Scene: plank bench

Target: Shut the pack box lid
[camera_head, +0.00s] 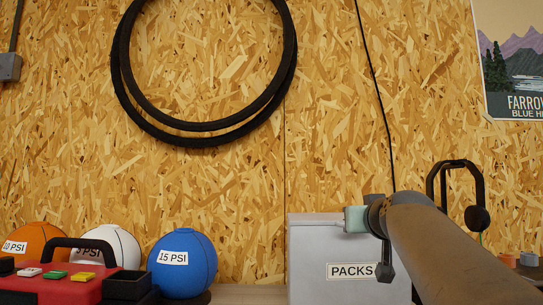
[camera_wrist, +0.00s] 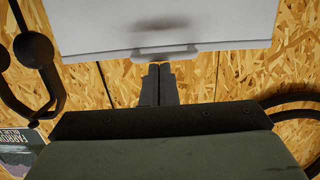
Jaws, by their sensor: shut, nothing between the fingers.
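The pack box (camera_head: 352,270) is pale grey with a "PACKS" label on the side facing me, in the lower right of the head view. In the wrist view a pale grey panel of it (camera_wrist: 110,25) fills the top, with a dark shadow across its middle. I cannot tell whether this panel is the lid, or how far the lid stands open. My gripper (camera_wrist: 158,70) is shut and empty, its dark fingertips close to the panel's edge; contact is unclear. In the head view my gripper's teal body (camera_head: 357,219) is at the box's upper right, and its fingers are hidden.
Left of the box are a blue ball (camera_head: 182,268), a white ball (camera_head: 121,243), an orange ball (camera_head: 38,240) and a red case (camera_head: 60,288) with a black handle. The chipboard wall is close behind.

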